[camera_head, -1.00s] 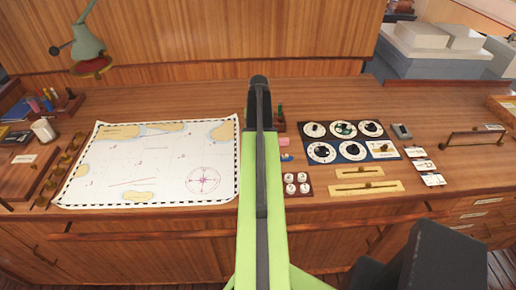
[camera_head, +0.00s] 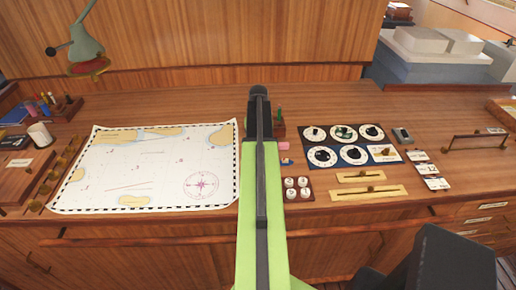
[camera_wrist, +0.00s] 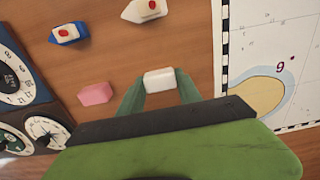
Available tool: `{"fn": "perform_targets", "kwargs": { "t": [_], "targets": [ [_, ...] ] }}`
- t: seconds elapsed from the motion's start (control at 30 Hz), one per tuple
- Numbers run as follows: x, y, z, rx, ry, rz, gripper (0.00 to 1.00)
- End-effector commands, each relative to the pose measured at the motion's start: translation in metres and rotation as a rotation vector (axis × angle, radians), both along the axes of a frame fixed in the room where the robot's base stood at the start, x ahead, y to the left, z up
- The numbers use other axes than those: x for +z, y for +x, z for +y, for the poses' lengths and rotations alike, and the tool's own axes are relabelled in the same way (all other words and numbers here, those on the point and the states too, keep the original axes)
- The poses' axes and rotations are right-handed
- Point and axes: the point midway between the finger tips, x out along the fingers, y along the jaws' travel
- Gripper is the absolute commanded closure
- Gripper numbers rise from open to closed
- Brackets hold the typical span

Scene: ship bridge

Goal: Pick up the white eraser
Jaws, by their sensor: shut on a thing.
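The white eraser (camera_wrist: 160,79) is a small white block in the wrist view, between the two green fingertips of my gripper (camera_wrist: 159,84). The fingers are shut on it from both sides. I cannot tell whether it touches the desk or is lifted. In the head view my own green arm hides the eraser and the fingers.
A pink eraser (camera_wrist: 95,94) lies left of the gripper on the wooden desk. A blue toy boat (camera_wrist: 68,33) and a white toy boat (camera_wrist: 145,10) lie beyond. The nautical chart (camera_wrist: 262,60) is close on the right, and a dial panel (camera_wrist: 22,85) on the left.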

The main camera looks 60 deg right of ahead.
Motion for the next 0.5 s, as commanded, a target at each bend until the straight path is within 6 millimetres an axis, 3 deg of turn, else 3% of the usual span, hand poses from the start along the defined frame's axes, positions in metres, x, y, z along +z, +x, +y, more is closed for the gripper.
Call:
{"fn": "perform_targets", "kwargs": {
  "t": [0.27, 0.5],
  "targets": [
    [0.01, 0.0, 0.0, 0.0, 0.0, 0.0, 0.98],
    [0.047, 0.0, 0.0, 0.001, 0.0, 0.0, 0.98]
  ]
}}
